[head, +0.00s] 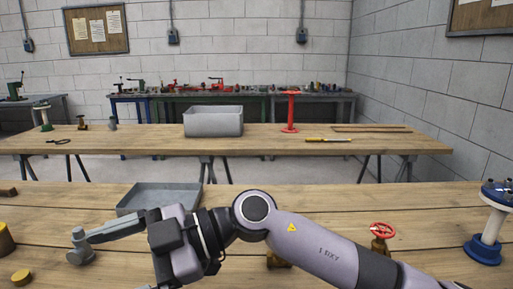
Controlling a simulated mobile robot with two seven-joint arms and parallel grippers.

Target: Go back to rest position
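My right arm comes in from the lower right and reaches across the near workbench (330,205) to the left. My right gripper (90,238) is at the near left, in front of the grey tray, and is seen from the side. A small grey piece (78,245) shows at its fingertips. I cannot tell whether the fingers are shut on it or it only stands behind or beside them. My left gripper is not in view.
On the near bench are a grey tray (130,203), a valve with a red handwheel (382,232), a blue-based stand (484,250) at right and yellow pieces (20,277) at left. A far bench (270,135) holds a grey bin (213,122) and a red stand (290,112).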

